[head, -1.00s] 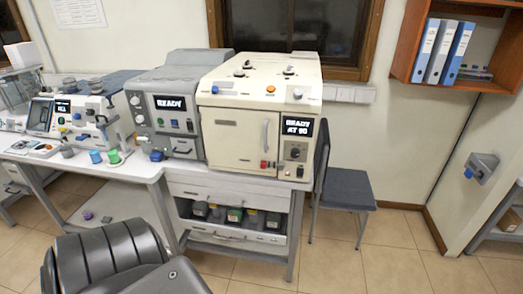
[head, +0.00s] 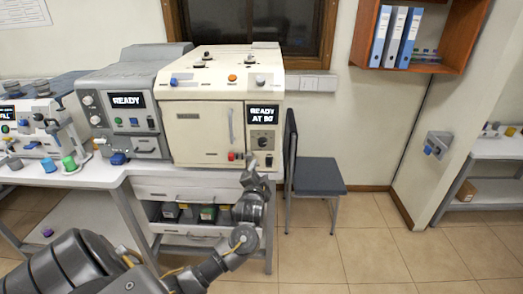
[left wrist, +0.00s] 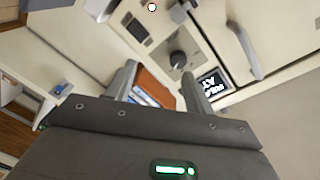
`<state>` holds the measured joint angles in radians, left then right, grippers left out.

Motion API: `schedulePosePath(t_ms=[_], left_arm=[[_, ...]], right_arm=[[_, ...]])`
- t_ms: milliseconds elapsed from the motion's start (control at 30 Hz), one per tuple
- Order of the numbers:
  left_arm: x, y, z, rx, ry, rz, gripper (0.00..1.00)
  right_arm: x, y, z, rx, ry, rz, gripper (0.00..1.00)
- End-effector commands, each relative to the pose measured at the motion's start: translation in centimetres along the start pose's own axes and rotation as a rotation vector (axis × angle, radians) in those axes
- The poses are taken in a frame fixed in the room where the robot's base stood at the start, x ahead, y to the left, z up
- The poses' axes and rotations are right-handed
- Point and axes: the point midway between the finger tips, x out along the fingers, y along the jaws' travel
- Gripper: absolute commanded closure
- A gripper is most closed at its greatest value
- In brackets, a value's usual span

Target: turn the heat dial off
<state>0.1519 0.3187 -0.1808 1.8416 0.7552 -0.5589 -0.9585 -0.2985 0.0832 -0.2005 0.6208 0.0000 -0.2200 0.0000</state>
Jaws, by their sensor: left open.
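The heat dial (head: 263,141) is a dark round knob on the right front panel of the cream oven-like machine (head: 205,138), under a display reading "READY AT 90". The dial also shows in the left wrist view (left wrist: 178,60), just beyond my fingertips. My left gripper (head: 258,163) is raised in front of the machine's lower right corner, a little below the dial. In the left wrist view its two fingers (left wrist: 160,82) are apart with nothing between them, and the dial lies ahead, not touched as far as I can see. My right gripper is not in view.
A red knob (head: 231,156) sits left of the dial at the panel's lower edge. A grey machine (head: 128,122) reading "READY" stands to the left. A chair (head: 318,176) stands right of the bench, with open floor beyond it.

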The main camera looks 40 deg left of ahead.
Motion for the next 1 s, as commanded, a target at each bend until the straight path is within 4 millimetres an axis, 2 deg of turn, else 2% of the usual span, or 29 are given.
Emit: schedulePosePath(t_ms=[33,133,367,467,800,1000], left_arm=[[-0.1,-1.5,-0.8,-0.007,0.012,-0.026,0.47],[-0.4,-3.3,-1.7,-0.012,0.023,-0.055,0.47],[0.1,-3.9,-1.9,-0.011,0.025,-0.062,0.47],[1.3,-4.0,-2.0,-0.009,0.024,-0.063,0.47],[7.5,-4.4,-2.1,-0.012,0.023,-0.061,0.47],[9.8,-4.4,-2.1,-0.012,0.024,-0.06,0.47]], right_arm=[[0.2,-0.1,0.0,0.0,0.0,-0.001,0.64],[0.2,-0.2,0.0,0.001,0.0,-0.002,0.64],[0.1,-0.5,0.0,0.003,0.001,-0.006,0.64],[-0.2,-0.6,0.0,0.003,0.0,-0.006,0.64],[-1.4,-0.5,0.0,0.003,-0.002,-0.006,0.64],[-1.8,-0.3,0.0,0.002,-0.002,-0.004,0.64]])
